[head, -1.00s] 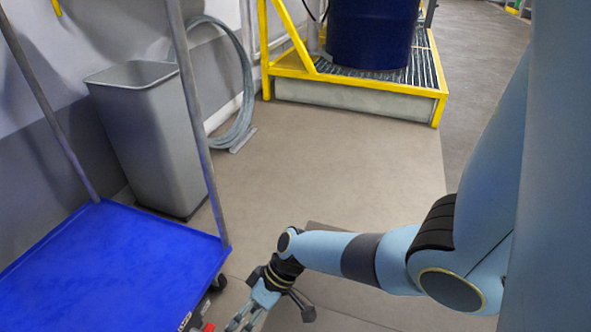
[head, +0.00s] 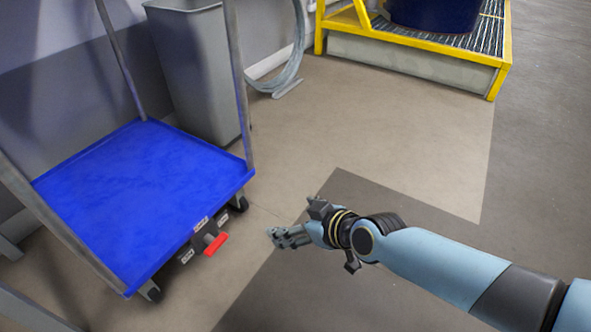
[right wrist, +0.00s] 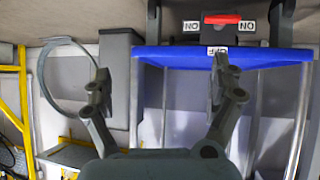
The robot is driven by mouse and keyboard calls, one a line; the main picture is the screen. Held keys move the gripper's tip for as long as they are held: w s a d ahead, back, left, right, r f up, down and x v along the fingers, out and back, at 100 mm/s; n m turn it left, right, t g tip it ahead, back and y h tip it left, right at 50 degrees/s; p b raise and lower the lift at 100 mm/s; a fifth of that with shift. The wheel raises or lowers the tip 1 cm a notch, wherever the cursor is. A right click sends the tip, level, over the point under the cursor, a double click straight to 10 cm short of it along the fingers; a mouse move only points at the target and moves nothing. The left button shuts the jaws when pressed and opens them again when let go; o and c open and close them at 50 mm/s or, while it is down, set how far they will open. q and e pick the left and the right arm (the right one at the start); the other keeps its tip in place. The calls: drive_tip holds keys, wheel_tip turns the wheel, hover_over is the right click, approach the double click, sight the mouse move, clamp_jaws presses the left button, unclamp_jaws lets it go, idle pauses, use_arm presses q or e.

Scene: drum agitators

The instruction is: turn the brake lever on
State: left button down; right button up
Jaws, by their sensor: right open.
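The red brake lever (head: 215,244) sits on a dark bracket under the front edge of the blue cart (head: 140,190). It points outward from the cart, with small white labels around it. In the right wrist view the lever (right wrist: 222,19) shows upside down, between two ON labels, with an OFF label on the cart's edge. My right gripper (head: 277,238) is open and empty, to the right of the lever and apart from it. Its spread fingers (right wrist: 160,75) show in the wrist view; one finger's tip overlaps the cart's edge near the OFF label. My left gripper is not in view.
A grey bin (head: 195,75) and a coiled hose (head: 290,60) stand behind the cart by the wall. A yellow-framed platform (head: 415,60) with a dark blue drum (head: 435,12) is at the back. The floor (head: 390,130) between is clear.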

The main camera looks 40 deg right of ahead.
wheel_tip(320, 180, up, 13)
drive_tip(key=w+t+h+b, duration=0.1)
drive_tip(key=w+t, duration=0.1)
drive_tip(key=t, duration=0.3)
drive_tip(key=shift+d, duration=0.3)
